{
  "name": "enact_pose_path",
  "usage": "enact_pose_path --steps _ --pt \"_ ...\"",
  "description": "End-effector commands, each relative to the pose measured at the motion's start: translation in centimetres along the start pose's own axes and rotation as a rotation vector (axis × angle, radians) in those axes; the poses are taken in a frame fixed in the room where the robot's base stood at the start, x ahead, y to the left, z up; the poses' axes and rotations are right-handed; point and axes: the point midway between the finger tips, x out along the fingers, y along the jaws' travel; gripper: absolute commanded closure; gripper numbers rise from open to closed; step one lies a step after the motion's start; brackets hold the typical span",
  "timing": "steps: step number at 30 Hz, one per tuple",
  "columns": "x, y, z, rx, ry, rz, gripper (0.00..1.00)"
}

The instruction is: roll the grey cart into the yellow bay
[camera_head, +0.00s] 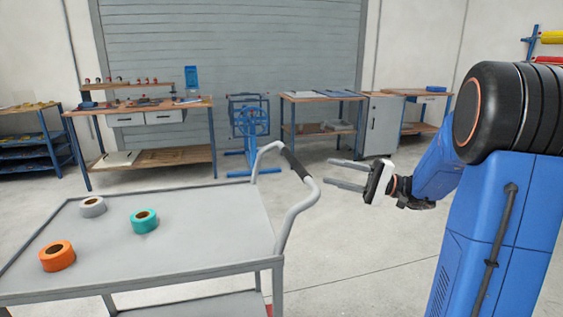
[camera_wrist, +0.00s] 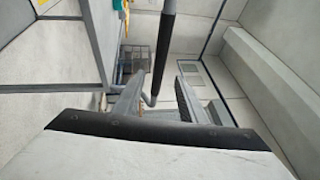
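The grey cart (camera_head: 200,222) stands at the left front in the head view, with a flat top shelf and a lower shelf. Its bent tube handle rises at its right end and carries a black grip (camera_head: 295,163). My gripper (camera_head: 331,174) is right of the handle, with its two grey fingers apart and pointing left towards it. A gap shows between the fingertips and the handle. In the wrist view the black grip (camera_wrist: 164,50) lines up between the open fingers (camera_wrist: 160,88), beyond the tips. No yellow bay shows in either view.
An orange roll (camera_head: 57,256), a teal roll (camera_head: 144,221) and a grey roll (camera_head: 93,207) lie on the cart top. Workbenches (camera_head: 150,106) and a blue stand (camera_head: 249,125) line the back wall by a shutter. Concrete floor (camera_head: 370,240) is clear right of the cart.

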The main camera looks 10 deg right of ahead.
Motion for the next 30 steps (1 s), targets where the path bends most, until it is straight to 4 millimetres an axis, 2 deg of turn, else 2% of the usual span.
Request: enact_pose_path --steps 21,30 --pt "10.9 0.0 0.2 0.001 -0.004 0.002 0.62" --pt "14.8 0.1 0.2 0.002 -0.004 0.002 0.62"
